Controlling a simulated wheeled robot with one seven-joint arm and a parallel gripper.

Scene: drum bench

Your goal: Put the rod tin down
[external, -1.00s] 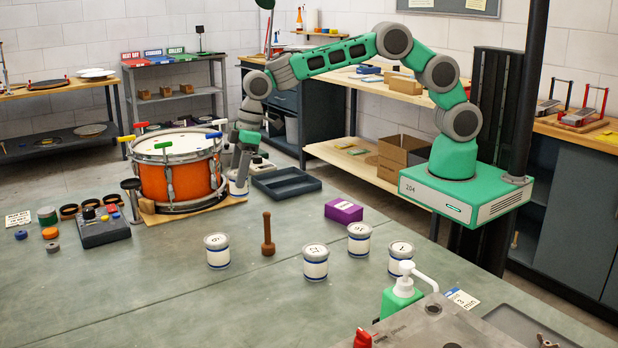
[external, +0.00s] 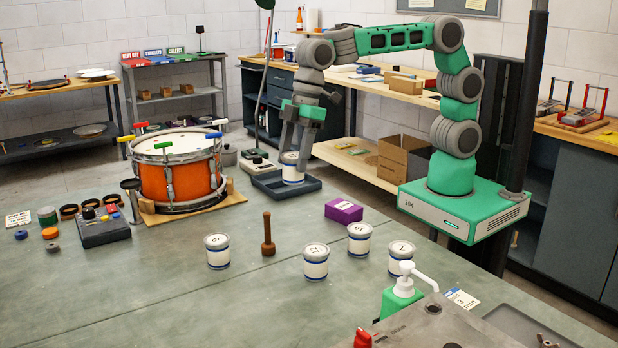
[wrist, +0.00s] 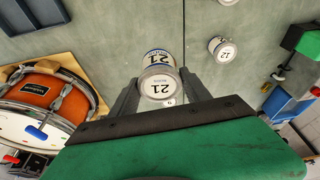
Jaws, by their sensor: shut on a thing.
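My gripper (external: 293,160) points down over the dark tray (external: 262,187), right of the drum. It is shut on a white tin with a grey lid and blue band (external: 292,174). In the wrist view the tin (wrist: 158,84) sits upright between the two fingers, marked 21; the small word under the number is too small to read surely. In the external view the tin's lower part overlaps the tray; I cannot tell whether it touches the tray floor.
An orange drum (external: 178,182) stands on a wooden board to the left. Several similar white tins (external: 316,266), a brown pestle-like tool (external: 268,236) and a purple box (external: 343,211) stand nearer on the bench.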

